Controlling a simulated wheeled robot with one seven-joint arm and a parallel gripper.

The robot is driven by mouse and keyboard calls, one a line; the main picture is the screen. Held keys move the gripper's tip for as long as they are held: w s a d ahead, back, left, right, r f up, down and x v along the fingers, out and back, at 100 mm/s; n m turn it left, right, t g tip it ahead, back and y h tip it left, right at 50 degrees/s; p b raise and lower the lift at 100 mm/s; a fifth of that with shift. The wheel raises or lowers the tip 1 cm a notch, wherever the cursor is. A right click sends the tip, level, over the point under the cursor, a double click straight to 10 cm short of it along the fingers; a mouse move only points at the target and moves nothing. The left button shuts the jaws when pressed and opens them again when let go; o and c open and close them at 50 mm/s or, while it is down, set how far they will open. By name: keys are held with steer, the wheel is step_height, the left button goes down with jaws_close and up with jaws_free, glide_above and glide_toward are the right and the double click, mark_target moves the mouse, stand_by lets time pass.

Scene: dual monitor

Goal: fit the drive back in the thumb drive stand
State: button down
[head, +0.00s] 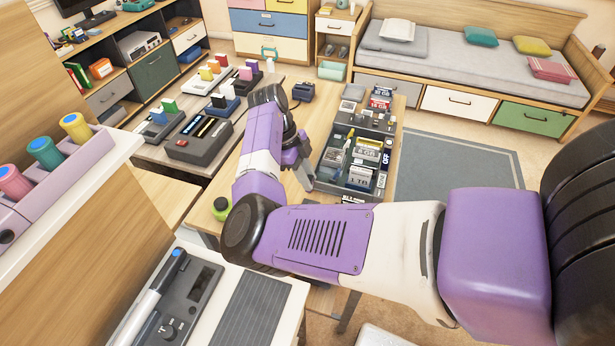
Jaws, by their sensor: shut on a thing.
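My gripper (304,180) points down over the wooden table, beside the left edge of a dark organizer tray (318,180). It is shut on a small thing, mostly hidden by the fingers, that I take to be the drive. Several small stands with coloured upright pieces stand on the table at the left, among them one with a green piece (168,107) and one with a red piece (221,62). A small dark blue block (303,91) stands alone near the table's back edge. I cannot tell which of these is the thumb drive stand.
A dark slotted box (192,145) lies left of my arm. The tray holds labelled parts, including a "1 TB" one (360,180). A console with a pen (150,298) is in the foreground. Bare wood shows around the blue block.

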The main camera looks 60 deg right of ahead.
steer(key=shift+w+f+b, duration=0.15)
steer(key=shift+b, duration=0.25)
steer(key=shift+f+b, duration=2.15)
steer(key=shift+f, duration=0.55)
steer(key=shift+f+b, duration=1.35)
steer(key=shift+f, duration=0.05)
steer(key=c, duration=1.1)
jaws_free()
steer(key=v, duration=0.8)
steer(key=shift+b, duration=0.4)
steer(key=shift+f, duration=0.1)
